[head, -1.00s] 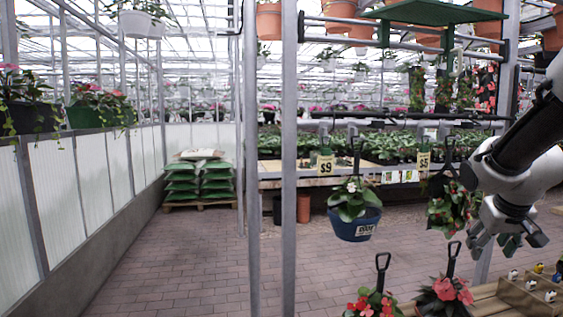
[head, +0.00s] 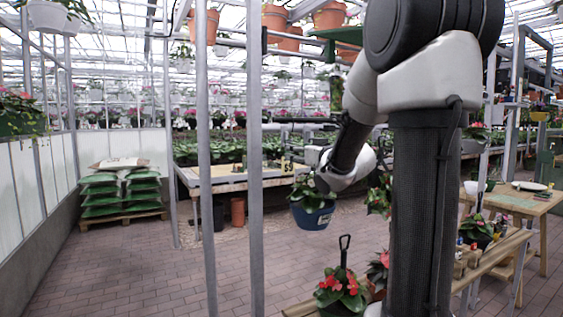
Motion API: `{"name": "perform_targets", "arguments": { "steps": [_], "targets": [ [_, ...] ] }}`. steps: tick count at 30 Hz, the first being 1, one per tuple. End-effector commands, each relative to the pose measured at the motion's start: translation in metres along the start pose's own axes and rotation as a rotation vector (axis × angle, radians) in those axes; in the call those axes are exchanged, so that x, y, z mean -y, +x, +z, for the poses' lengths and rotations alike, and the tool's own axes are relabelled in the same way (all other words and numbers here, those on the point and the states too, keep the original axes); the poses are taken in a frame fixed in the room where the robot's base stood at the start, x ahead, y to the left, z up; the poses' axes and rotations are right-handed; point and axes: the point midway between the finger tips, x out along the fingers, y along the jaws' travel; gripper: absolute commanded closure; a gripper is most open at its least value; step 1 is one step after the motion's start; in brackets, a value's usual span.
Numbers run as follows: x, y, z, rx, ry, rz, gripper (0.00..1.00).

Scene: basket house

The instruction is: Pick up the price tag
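A blue hanging basket (head: 312,216) with a leafy plant and a white label hangs in the middle of the head view. My arm reaches across in front of the camera. Its end, with my gripper (head: 327,183), is just above and right of the blue basket, overlapping its plant in the picture. The fingers are too small and too hidden to tell whether they are open or shut, or whether they touch anything.
Two grey metal posts (head: 255,150) stand left of the basket. Red-flowered potted plants (head: 342,288) are low in front. A wooden table (head: 520,200) stands at right. Stacked green sacks (head: 120,190) lie on a pallet at left. Brick floor is clear at centre left.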

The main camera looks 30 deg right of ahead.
Motion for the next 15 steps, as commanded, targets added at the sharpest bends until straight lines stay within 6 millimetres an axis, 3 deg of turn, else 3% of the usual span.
{"name": "perform_targets", "arguments": {
  "steps": [15],
  "targets": [
    [0.000, 0.070, -0.002, 0.000, 0.010, -0.001, 0.46]
  ]
}}
